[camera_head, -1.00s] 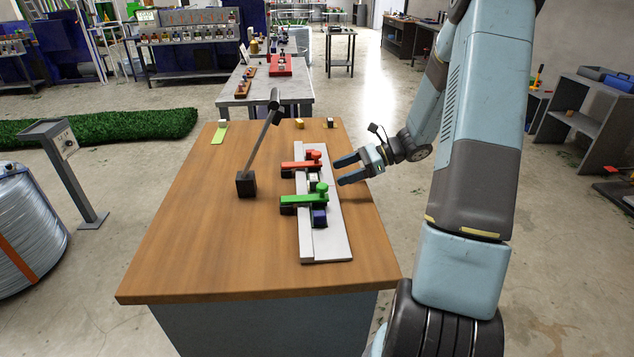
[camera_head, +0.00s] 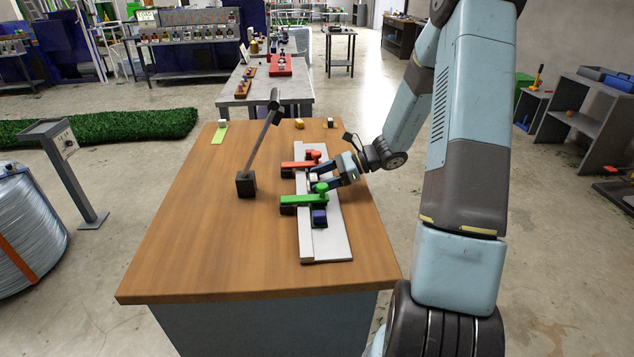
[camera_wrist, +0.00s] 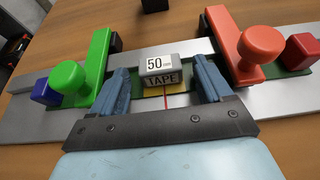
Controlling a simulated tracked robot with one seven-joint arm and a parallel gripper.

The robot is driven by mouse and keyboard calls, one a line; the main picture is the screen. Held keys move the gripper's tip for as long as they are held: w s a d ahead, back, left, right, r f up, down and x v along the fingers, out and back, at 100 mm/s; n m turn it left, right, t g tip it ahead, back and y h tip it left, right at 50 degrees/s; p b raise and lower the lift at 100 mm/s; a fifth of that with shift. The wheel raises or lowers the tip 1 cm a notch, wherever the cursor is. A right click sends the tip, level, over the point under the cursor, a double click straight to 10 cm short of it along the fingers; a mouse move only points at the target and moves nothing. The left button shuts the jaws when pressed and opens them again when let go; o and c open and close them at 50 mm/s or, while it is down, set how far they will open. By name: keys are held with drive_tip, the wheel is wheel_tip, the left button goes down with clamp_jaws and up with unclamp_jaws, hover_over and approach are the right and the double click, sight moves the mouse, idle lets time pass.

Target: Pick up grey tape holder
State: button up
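The grey tape holder (camera_wrist: 160,68), a small block marked "50 cm" and "TAPE", sits on the light grey board (camera_head: 331,236) between a green clamp (camera_wrist: 78,80) and a red clamp (camera_wrist: 245,50). It is mostly hidden in the head view. My gripper (camera_wrist: 160,78) is open, with one blue finger on each side of the tape holder in the wrist view. Gaps show between the fingers and the holder. In the head view my gripper (camera_head: 325,181) reaches over the board from the right, between the clamps.
A blue block (camera_head: 319,217) lies beside the green clamp, and a dark red block (camera_wrist: 302,48) beside the red clamp. A black-based post with a slanted rod (camera_head: 246,185) stands left of the board.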

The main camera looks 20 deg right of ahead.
drive_tip(key=c, duration=1.2)
drive_tip(key=shift+r, duration=0.15)
